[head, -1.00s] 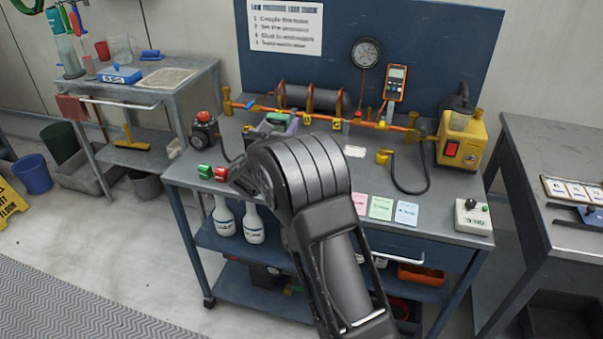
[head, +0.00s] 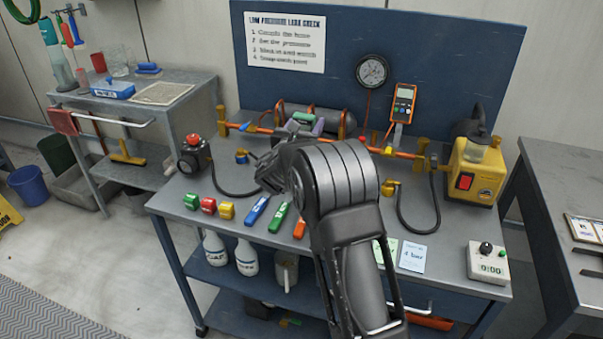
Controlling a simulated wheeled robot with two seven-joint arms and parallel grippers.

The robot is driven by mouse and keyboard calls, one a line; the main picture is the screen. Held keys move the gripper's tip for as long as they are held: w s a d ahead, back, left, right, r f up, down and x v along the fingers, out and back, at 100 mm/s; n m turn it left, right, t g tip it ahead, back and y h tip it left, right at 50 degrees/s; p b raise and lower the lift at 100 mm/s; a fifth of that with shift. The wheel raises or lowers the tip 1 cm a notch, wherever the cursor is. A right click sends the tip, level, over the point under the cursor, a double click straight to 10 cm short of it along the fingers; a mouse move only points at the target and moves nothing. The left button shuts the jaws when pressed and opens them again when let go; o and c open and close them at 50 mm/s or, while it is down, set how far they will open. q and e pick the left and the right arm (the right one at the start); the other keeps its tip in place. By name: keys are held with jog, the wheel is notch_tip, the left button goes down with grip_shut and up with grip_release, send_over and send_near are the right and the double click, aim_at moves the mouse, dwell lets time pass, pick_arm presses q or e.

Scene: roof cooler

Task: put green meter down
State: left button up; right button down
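My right arm comes in from the bottom, right of centre, and hides part of the bench middle. Its gripper (head: 304,124) reaches away from me over the back of the bench, in front of the pipe. A small green piece, seemingly the end of the green meter (head: 303,117), shows between grey-purple fingers, which look shut on it. The rest of it is hidden. It looks raised above the bench (head: 232,182), but contact cannot be told. My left gripper is not in view.
Green, red and yellow blocks (head: 226,210) and blue, green and orange slim tools (head: 257,210) line the front. An orange meter (head: 404,102) hangs by the gauge (head: 372,70). A yellow pump (head: 474,172), hose (head: 404,216), cards (head: 412,256) and timer (head: 488,264) stand right.

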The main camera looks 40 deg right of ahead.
notch_tip(320, 180, down, 4)
jog(key=shift+f, duration=0.25)
jog(key=shift+f, duration=1.9)
jog(key=shift+f, duration=0.15)
jog(key=c, duration=0.5)
grip_release()
jog(key=shift+a, duration=0.15)
jog(key=v, duration=1.1)
jog(key=shift+s+a+b, duration=0.3)
jog(key=shift+b, duration=0.1)
